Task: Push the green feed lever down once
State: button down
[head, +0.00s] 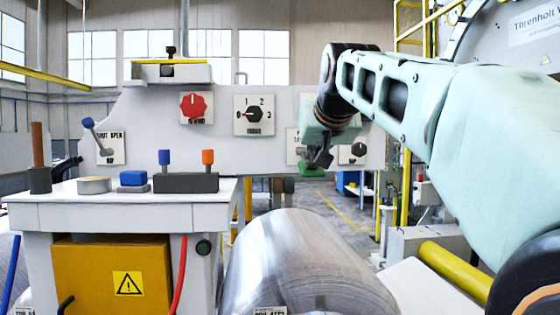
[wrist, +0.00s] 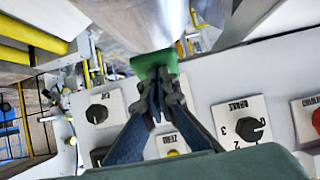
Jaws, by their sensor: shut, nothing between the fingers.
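The green feed lever (head: 312,171) shows on the grey control panel in the head view, low and right of centre, partly hidden by my gripper. In the wrist view its green handle (wrist: 150,59) lies just beyond my fingertips. My gripper (head: 324,158) is shut and empty, pointing down right at the lever in the head view. In the wrist view the closed fingertips (wrist: 159,75) overlap the near edge of the green handle. I cannot tell whether they touch it.
The panel carries a red knob (head: 194,107), a numbered dial (head: 254,115), a black knob (head: 359,150) and a blue-tipped lever (head: 96,135). A large metal coil (head: 300,265) lies below. A white table (head: 110,213) with small blocks stands at left.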

jog(key=shift+f, duration=0.45)
jog(key=shift+r, duration=0.1)
notch_tip(320, 180, up, 11)
jog(key=shift+f, duration=0.2)
dwell(0.5)
jog(key=shift+s, duration=0.1)
dwell(0.7)
